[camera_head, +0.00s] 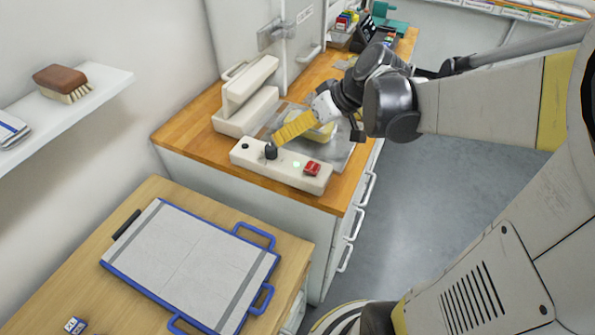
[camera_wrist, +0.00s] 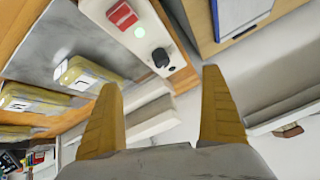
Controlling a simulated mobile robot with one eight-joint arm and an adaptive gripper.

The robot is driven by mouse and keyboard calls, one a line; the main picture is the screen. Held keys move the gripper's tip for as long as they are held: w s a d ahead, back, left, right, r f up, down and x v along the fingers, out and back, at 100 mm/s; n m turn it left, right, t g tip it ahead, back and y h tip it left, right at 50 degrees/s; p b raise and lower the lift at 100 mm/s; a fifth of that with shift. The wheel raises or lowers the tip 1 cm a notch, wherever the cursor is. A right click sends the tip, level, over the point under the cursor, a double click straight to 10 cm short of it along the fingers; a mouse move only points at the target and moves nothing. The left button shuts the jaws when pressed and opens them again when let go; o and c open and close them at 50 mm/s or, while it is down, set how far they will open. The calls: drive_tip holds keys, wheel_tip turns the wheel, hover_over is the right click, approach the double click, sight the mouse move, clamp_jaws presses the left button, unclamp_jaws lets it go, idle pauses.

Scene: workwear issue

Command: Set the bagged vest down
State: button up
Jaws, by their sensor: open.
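My gripper (camera_head: 283,137) is above the counter, beside the sealing machine. In the wrist view its two yellow fingers (camera_wrist: 160,80) are spread wide with nothing between them. A bagged vest (camera_head: 323,133), yellow in clear wrap, lies on the grey metal plate (camera_head: 340,153) just behind the fingers, partly hidden by my wrist. In the wrist view a yellow bagged vest (camera_wrist: 88,74) with a white label lies left of the fingers, apart from them. Other yellow packs (camera_wrist: 35,104) lie farther left.
The white control box (camera_head: 265,172) with red button, green light and black knob stands close to the fingers. The white sealer arm (camera_head: 247,88) is raised behind it. A blue-framed board (camera_head: 190,263) lies on the front table. Boxes and a bin fill the counter's far end.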

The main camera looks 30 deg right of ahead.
drive_tip(key=s+a+m+h, duration=0.1)
drive_tip(key=s+a+h, duration=0.1)
drive_tip(key=s, duration=0.4)
drive_tip(key=s+a+r+m+h, duration=0.1)
drive_tip(key=s+a+m+h, duration=0.1)
drive_tip(key=s+a, duration=0.3)
drive_tip(key=shift+s+r+t, duration=0.25)
drive_tip(key=shift+s+t, duration=0.15)
drive_tip(key=shift+s, duration=0.85)
